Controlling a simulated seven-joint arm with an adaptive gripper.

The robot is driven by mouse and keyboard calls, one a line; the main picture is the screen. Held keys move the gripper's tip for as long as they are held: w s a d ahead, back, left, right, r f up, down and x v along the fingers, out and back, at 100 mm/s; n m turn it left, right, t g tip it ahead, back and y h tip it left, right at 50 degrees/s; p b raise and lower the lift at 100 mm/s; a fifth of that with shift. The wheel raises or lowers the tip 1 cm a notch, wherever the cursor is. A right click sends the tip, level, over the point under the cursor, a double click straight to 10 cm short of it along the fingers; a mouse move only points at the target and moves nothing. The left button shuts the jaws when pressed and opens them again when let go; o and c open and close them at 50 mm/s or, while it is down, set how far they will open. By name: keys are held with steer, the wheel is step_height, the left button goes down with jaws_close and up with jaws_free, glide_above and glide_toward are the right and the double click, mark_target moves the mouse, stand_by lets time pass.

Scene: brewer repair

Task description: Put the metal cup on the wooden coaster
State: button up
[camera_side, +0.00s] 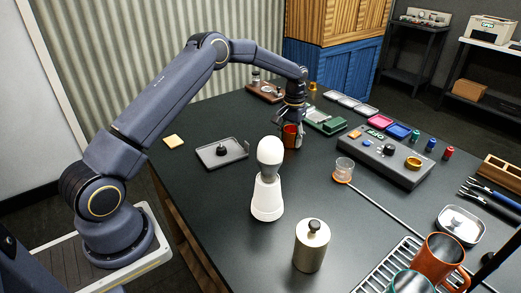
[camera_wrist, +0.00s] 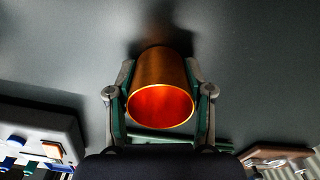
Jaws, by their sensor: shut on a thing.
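The metal cup (camera_side: 291,136) is copper-orange and upright, at the middle back of the table in the side view. In the wrist view, the metal cup (camera_wrist: 158,90) shows its open mouth and glowing orange inside. My gripper (camera_side: 292,121) is shut on it from above, and the wrist view shows a finger of my gripper (camera_wrist: 160,82) on each side of its wall. I cannot tell whether its base touches the table. A small pale tan square, which looks like the wooden coaster (camera_side: 173,141), lies bare near the table's left edge, well left of the cup.
A grey tray with a black knob (camera_side: 222,153) lies between cup and coaster. A white-based bulb-topped object (camera_side: 267,195) and a metal canister (camera_side: 312,247) stand in front.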

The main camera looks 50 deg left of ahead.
steer(key=shift+c, duration=1)
steer(key=shift+r, duration=0.35)
steer(key=r, duration=0.3)
steer(key=shift+s+r, duration=0.3)
steer(key=shift+s, duration=0.1)
steer(key=s+d+r, duration=0.2)
steer(key=s+r, duration=0.7)
steer(key=s, duration=0.4)
steer(key=s+a+n, duration=0.8)
steer(key=s+n, duration=0.1)
steer(key=s, duration=0.4)
steer(key=s+a+n, duration=0.9)
steer(key=s, duration=0.4)
glide_above(174, 141)
steer(key=f, duration=0.5)
steer(key=s+f, duration=0.1)
steer(key=f, duration=0.2)
steer(key=shift+d, duration=0.25)
steer(key=shift+w+a+f, duration=0.5)
steer(key=shift+f, duration=1.6)
